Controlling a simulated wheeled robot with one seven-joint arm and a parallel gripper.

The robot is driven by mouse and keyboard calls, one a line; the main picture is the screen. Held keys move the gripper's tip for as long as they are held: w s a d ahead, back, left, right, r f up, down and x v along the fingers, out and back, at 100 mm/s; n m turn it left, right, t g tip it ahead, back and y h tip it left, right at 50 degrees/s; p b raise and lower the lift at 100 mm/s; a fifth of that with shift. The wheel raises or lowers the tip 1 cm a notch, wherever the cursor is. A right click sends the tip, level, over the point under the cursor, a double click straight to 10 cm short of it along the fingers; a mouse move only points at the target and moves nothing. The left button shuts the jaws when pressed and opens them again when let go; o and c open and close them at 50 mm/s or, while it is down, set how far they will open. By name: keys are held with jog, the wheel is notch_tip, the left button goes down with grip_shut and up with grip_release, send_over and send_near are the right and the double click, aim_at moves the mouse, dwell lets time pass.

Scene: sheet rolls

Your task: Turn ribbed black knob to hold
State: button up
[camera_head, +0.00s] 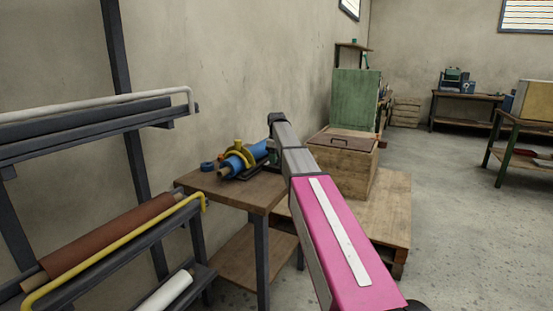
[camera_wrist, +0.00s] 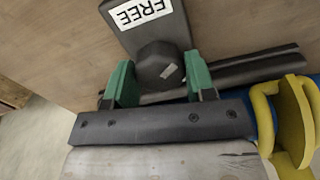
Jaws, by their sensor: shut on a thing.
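The black knob (camera_wrist: 158,62) is in the wrist view, in front of a dark plate (camera_wrist: 118,14) with a white label reading FREE, seen upside down. A pale mark shows on the knob's face. My gripper (camera_wrist: 161,78) has its two green fingers on either side of the knob and is shut on it. The label for hold is not visible. In the head view my arm hides the knob, above the small wooden table (camera_head: 228,187).
A rack at the left carries a brown roll (camera_head: 110,237) and a white roll (camera_head: 168,291), with a yellow rail (camera_head: 110,255) beside the brown one. A wooden crate (camera_head: 342,160) stands right of the table. The floor (camera_head: 460,220) at the right is clear.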

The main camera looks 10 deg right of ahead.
jog(key=m, duration=1.2)
jog(key=shift+m, duration=0.4)
jog(key=m, duration=1.2)
jog(key=o, duration=0.9)
jog(key=shift+r, duration=0.1)
